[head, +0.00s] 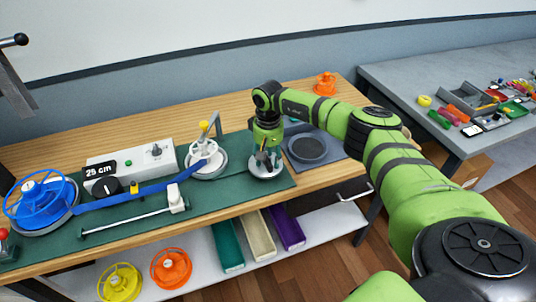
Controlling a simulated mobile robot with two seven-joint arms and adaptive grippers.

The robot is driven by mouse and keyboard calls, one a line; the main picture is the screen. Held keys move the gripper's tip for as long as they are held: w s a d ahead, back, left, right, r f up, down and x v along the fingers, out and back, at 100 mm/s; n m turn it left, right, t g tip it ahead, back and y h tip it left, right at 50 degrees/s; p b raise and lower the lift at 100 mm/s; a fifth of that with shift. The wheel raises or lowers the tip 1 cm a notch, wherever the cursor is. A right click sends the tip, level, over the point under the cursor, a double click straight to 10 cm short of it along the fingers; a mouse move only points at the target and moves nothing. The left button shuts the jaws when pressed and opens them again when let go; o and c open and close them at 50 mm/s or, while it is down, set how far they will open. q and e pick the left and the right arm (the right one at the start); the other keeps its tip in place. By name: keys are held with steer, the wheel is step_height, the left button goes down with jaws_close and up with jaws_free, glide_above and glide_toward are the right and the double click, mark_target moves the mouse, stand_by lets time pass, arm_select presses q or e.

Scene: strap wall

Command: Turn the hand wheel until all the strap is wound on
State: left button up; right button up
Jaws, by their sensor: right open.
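A blue reel (40,203) lies on the green mat at the left of the bench. A blue strap (135,196) runs from it, past a black knob, to a white spoked wheel (203,148) on a grey round base. A yellow grip (204,125) stands up at that wheel's far side. My right gripper (265,165) is open and points down over another grey round disc (267,174), right of the white wheel. The fingers hide much of what is on this disc, and I cannot tell whether they touch it. My left gripper is not in view.
A white box (130,165) with a black length display stands behind the strap. A white slider on a rod (135,221) lies in front. A dark round dish (306,148) and orange reel (325,84) are to the right. Yellow and orange reels and bins sit on the lower shelf.

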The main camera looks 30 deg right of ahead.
jaws_close()
stand_by(0.3)
